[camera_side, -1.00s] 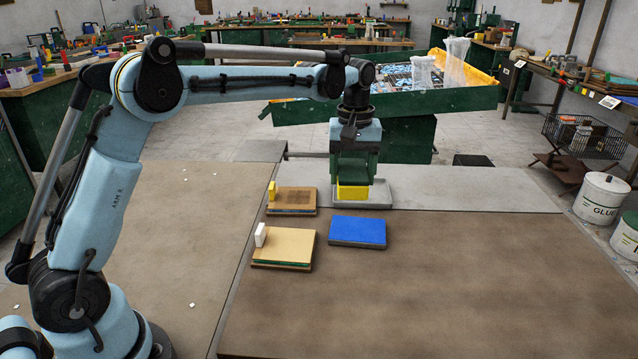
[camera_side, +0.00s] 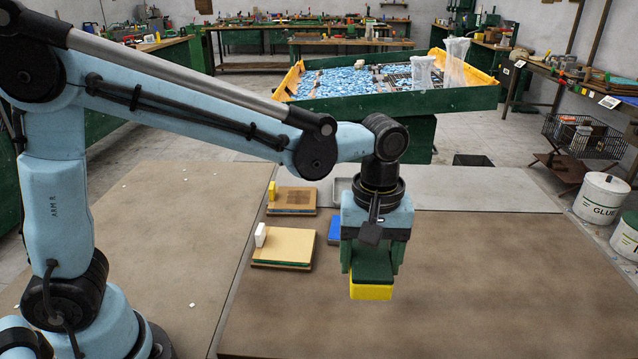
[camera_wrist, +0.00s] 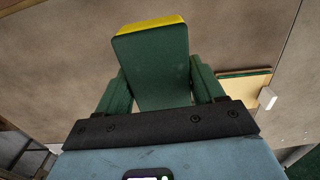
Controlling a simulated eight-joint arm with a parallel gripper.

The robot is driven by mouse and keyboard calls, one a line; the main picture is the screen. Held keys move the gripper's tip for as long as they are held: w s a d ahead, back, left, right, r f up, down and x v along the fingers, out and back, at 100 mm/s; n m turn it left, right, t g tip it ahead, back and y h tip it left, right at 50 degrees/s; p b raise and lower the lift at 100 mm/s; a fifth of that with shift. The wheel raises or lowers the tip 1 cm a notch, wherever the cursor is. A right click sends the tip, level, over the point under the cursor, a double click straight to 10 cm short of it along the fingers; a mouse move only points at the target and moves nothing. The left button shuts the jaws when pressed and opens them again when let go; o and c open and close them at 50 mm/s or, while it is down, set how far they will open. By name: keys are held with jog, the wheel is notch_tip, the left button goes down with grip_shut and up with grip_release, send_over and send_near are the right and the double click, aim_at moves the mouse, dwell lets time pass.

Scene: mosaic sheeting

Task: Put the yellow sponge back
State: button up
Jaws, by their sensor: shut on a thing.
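The yellow sponge (camera_side: 371,292) has a dark green upper part and hangs between the fingers of my gripper (camera_side: 372,268). My gripper is shut on it and holds it over the brown board, right of and nearer than the blue block. In the wrist view the sponge's green part fills the space between the fingers, and its yellow edge (camera_wrist: 150,24) shows at the far end. The grey tray (camera_side: 342,190) stands behind my gripper and is mostly hidden by it. I cannot tell the exact height of the sponge above the board.
A blue block (camera_side: 334,231) is partly hidden behind my gripper. Left of it lie a tan board stack (camera_side: 285,247) with a white block (camera_side: 260,234) and a brown board (camera_side: 292,198) with a small yellow block (camera_side: 272,190). The brown tabletop (camera_side: 500,290) to the right is clear.

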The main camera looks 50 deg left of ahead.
jog(key=w+a+f, duration=0.4)
jog(key=w+a, duration=0.1)
jog(key=shift+a+f, duration=0.1)
jog(key=shift+f, duration=2.1)
jog(key=shift+f, duration=0.15)
jog(key=o, duration=0.9)
jog(key=shift+o, duration=0.2)
